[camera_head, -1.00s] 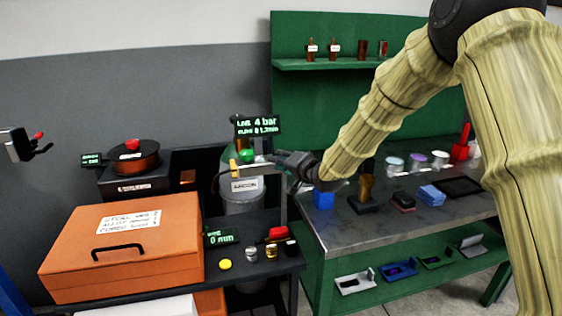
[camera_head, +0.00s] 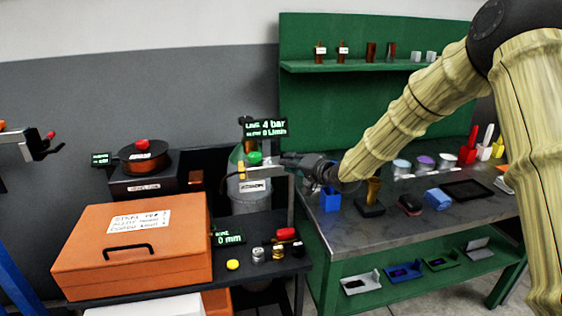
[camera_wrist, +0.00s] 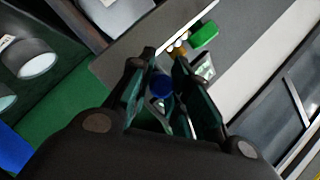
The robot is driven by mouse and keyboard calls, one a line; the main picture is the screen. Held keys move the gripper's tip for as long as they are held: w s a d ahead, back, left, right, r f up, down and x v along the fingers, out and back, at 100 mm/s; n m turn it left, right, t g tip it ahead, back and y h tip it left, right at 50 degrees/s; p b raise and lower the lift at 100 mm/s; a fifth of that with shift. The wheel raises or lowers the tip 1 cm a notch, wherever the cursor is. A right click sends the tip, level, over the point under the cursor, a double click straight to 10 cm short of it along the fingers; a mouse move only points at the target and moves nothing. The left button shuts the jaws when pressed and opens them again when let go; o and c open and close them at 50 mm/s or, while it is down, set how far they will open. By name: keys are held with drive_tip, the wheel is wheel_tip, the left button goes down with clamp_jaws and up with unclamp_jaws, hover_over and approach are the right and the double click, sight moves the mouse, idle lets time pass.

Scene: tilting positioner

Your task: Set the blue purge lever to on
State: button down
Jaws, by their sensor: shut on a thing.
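The blue purge lever (camera_wrist: 161,86) shows in the wrist view as a rounded blue end between my fingers. My gripper (camera_wrist: 164,72) is shut on it, with one dark green finger pad on each side. In the head view my gripper (camera_head: 283,160) reaches left to the gas bottle's fittings, just right of the green knob (camera_head: 254,158). The lever cannot be made out there, and its exact setting cannot be read from these frames. The display (camera_head: 265,128) above the bottle shows a line reading of 4 bar and a flow line too small to read surely.
The grey gas bottle (camera_head: 250,198) stands between the dark bench with the orange case (camera_head: 135,240) and the green workbench (camera_head: 400,225). The green knob also shows in the wrist view (camera_wrist: 205,35).

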drive_tip(key=shift+d, duration=0.1)
idle(0.3)
drive_tip(key=c, duration=1.6)
unclamp_jaws()
drive_tip(key=v, duration=1.2)
drive_tip(key=shift+w+d, duration=0.1)
drive_tip(key=shift+d, duration=0.05)
